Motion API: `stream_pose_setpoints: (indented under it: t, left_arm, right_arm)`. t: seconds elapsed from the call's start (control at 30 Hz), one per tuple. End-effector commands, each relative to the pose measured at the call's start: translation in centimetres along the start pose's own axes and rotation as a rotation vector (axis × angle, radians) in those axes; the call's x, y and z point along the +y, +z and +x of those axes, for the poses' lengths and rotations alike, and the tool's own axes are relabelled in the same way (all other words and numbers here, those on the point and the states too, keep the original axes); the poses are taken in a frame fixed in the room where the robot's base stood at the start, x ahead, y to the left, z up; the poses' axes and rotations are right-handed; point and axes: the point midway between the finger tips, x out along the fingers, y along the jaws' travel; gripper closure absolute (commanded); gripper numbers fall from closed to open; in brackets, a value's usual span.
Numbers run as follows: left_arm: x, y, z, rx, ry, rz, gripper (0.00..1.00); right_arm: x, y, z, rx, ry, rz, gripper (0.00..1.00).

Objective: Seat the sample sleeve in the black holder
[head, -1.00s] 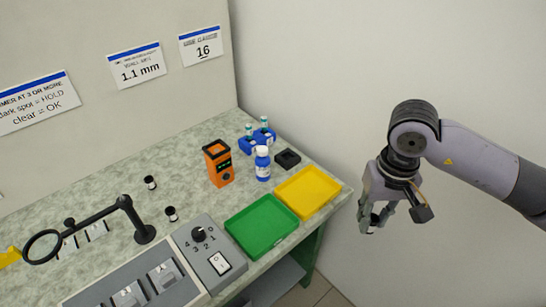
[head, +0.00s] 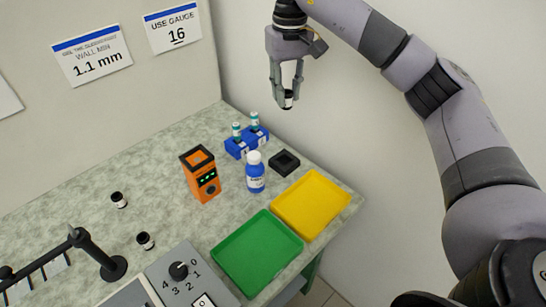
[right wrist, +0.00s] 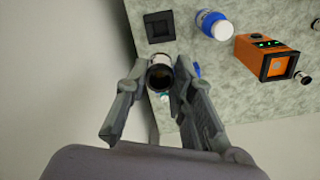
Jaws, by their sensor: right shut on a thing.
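The sample sleeve (head: 288,100), a short white tube with black ends, is held upright between the fingers of my right gripper (head: 287,92). The gripper is shut on it, high above the bench's back right part. In the right wrist view the sleeve (right wrist: 160,75) shows its dark open end between the fingertips. The black holder (head: 284,163) is a small square block with a recess, on the bench behind the yellow tray. It looks empty and also shows in the right wrist view (right wrist: 159,27), apart from the sleeve. My left gripper is not in view.
A blue bottle (head: 255,175) stands left of the holder, with a blue vial rack (head: 246,143) behind it. An orange device (head: 201,174) with green lights stands further left. Yellow (head: 343,202) and green (head: 257,287) trays lie in front. Two more sleeves (head: 118,200) stand left.

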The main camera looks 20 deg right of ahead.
Motion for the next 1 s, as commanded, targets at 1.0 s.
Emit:
stream_pose_setpoints:
  t: [1.0]
  left_arm:
    - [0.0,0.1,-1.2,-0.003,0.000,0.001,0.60]
  right_arm:
    - [-0.1,0.2,18.5,-0.005,0.000,0.001,0.89]
